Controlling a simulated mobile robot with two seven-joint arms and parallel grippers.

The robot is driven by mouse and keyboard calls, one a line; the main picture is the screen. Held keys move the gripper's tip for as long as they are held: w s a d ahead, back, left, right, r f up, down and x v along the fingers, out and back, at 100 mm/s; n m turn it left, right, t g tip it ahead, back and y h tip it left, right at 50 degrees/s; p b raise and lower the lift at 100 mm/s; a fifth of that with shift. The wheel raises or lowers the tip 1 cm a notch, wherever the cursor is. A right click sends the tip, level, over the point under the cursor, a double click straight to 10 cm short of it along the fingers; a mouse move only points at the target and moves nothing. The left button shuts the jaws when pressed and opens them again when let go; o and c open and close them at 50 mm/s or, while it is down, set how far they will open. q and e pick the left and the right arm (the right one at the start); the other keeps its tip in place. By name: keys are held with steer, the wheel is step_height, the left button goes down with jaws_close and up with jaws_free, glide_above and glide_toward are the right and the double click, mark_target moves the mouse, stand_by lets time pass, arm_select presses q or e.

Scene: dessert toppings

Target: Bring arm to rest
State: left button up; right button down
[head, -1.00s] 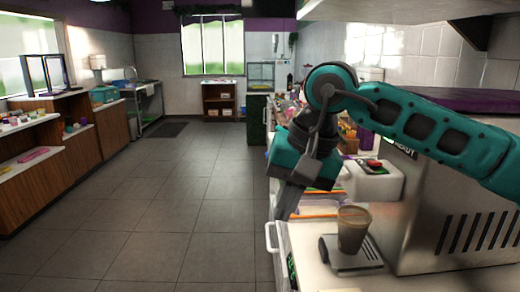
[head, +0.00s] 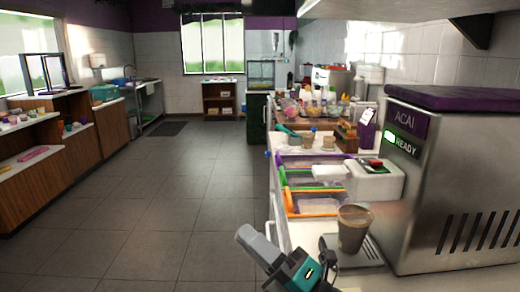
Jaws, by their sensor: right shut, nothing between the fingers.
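My right gripper (head: 246,235) is low in the head view at the bottom centre, with its grey fingers pointing up and left. It is shut with nothing in it. Part of my teal wrist shows behind it at the bottom edge. The fingers are over the floor side of the counter, left of the brown cup (head: 354,229) and apart from it. My left gripper is not in the picture.
The brown cup stands upright on a grey plate (head: 372,250) by the acai machine (head: 465,185). Topping drawers or bins with coloured rims (head: 310,213) line the counter behind. Jars (head: 310,108) stand farther back. The tiled floor (head: 150,220) at left is clear.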

steer(key=s+d+f+m+t+h, duration=0.1)
steer(key=s+d+f+m+h, duration=0.1)
steer(key=d+f+m+h, duration=0.45)
steer(key=s+d+f+m+h, duration=0.2)
steer(key=d+f+m+h, duration=0.15)
steer(key=f+m, duration=0.6)
steer(key=s+d+f+m+t+h, duration=0.1)
steer(key=s+d+f+m+h, duration=0.1)
steer(key=d+f+m+h, duration=0.5)
steer(key=s+d+f+m+g+h, duration=0.1)
steer(key=s+d+f+m+g, duration=0.1)
steer(key=s+f+m+g, duration=0.2)
steer(key=s+f+m, duration=0.2)
steer(key=s+f, duration=0.2)
steer(key=f, duration=0.2)
